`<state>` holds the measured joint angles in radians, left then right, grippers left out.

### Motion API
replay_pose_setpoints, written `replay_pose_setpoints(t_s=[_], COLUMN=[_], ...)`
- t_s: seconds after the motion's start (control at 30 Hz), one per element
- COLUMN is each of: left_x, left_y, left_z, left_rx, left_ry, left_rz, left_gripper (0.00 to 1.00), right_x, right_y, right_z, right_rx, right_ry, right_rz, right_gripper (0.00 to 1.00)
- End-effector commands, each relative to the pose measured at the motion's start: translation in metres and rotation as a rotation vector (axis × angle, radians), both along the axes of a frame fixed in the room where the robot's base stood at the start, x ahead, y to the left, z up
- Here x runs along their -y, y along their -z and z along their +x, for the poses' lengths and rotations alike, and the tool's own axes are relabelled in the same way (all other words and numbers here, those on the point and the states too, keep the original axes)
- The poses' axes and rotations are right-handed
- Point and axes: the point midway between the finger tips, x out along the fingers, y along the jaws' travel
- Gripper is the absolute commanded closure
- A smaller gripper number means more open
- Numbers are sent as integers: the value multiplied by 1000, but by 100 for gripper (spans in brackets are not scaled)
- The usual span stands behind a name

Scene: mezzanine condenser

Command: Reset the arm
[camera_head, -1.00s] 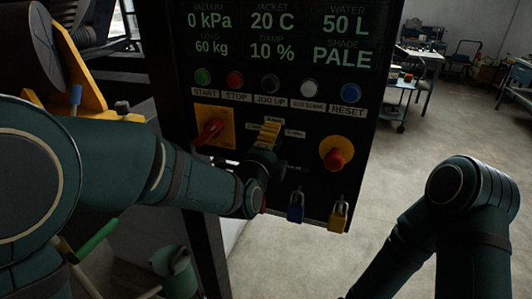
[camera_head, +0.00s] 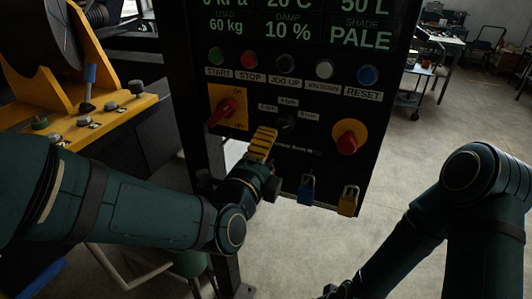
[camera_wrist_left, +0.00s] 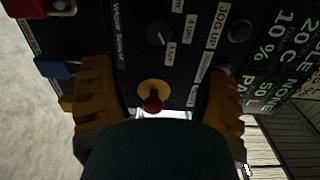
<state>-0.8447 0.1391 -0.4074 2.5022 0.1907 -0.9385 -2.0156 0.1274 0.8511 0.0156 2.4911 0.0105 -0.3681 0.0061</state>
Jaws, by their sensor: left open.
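The black control panel (camera_head: 290,170) stands ahead of me in the head view. It carries a blue RESET button (camera_head: 368,75), a red rotary handle (camera_head: 224,110) on a yellow plate and a red mushroom button (camera_head: 347,142) on a round yellow base. My left gripper (camera_head: 262,144) is in front of the panel's lower middle, just below the small black selector knob (camera_head: 285,121). In the left wrist view its two yellow fingers are spread wide, with nothing held between them. The red mushroom button (camera_wrist_left: 153,100) shows between them there. My right gripper is not visible.
A blue padlock (camera_head: 306,188) and a yellow padlock (camera_head: 348,200) hang at the panel's lower edge. Yellow-framed machinery (camera_head: 105,115) with knobs stands at left. Open concrete floor (camera_head: 420,150) lies right of the panel. A cart (camera_head: 410,88) stands farther back.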

Motion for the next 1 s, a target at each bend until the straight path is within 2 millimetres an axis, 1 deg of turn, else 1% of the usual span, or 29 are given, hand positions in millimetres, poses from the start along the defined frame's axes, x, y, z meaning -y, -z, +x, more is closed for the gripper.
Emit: replay_pose_setpoints(t_s=[0.1,0.17,0.27,0.37,0.4,0.47,0.5,0.57,0.6,0.63,0.67,0.7,0.77,0.8,0.87,0.9,1.0], left_x=[0,-1,-3,-9,-13,-19,-24,-31,-36,-39,-43,-47,-54,-58,-63,-65,-69], left_y=[0,5,26,68,89,123,146,180,202,218,235,255,286,305,333,349,383], left_z=[0,1,6,13,14,15,14,10,6,2,-3,-10,-23,-33,-50,-61,-90], left_rx=[-2,-17,-91,-242,-317,-441,-522,-645,-724,-783,-840,-915,-1026,-1095,-1193,-1254,-1377], left_ry=[0,-1,-9,-34,-53,-93,-127,-184,-231,-269,-309,-366,-464,-536,-650,-730,-926], left_rz=[-2,-9,-57,-162,-217,-313,-379,-482,-553,-607,-660,-734,-847,-923,-1037,-1111,-1278], left_gripper=[26,26,26,26,26,26,26,26,26,26,26,26,26,26,26,26,26], right_x=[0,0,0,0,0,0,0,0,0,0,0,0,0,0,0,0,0], right_y=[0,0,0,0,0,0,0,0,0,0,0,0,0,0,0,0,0], right_z=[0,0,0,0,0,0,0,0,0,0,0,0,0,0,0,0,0], right_rx=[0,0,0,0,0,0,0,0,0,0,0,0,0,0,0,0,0], right_ry=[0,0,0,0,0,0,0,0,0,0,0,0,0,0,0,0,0], right_rz=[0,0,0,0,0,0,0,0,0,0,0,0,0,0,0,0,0], right_gripper=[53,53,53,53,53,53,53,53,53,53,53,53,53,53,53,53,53])
